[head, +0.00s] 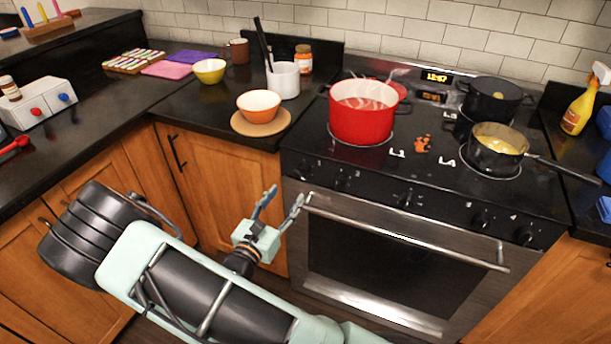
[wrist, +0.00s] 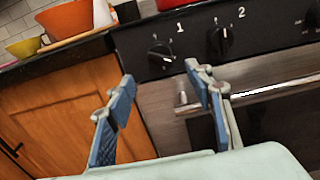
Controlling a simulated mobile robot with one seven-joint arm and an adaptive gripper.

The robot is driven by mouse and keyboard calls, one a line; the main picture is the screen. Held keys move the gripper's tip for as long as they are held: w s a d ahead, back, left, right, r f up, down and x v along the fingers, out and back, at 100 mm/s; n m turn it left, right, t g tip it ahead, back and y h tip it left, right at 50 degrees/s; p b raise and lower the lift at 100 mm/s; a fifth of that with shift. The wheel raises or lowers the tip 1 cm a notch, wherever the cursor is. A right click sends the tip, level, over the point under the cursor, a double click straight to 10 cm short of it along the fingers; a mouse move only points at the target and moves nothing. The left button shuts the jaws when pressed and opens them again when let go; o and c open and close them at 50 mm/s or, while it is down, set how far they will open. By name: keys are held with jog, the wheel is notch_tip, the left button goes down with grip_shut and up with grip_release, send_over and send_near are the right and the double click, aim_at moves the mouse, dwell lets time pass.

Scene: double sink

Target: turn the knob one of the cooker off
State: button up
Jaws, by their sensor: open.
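Knob one (wrist: 161,55) is a black round knob on the cooker's front panel, with a white "1" beside it in the wrist view. It is the leftmost knob (head: 303,172) in the head view. Its exact turn setting is hard to read. My gripper (head: 284,196) is open and empty, in front of the cooker's left front corner. In the wrist view the spread blue fingers of my gripper (wrist: 160,78) point towards the panel, with knob one just beyond and between the tips. They look apart from it.
Knob two (wrist: 221,38) sits just right of knob one. The oven handle (head: 400,230) runs below the knobs. A red pot (head: 362,122) and a pan with yellow contents (head: 497,158) stand on the cooktop. An orange bowl (head: 259,108) is on the counter at left.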

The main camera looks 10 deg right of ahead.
aim_at(299, 176)
jog(key=x, duration=0.9)
jog(key=shift+w+d, duration=0.15)
jog(key=shift+w, duration=0.05)
jog(key=c, duration=1.2)
jog(key=shift+o, duration=0.2)
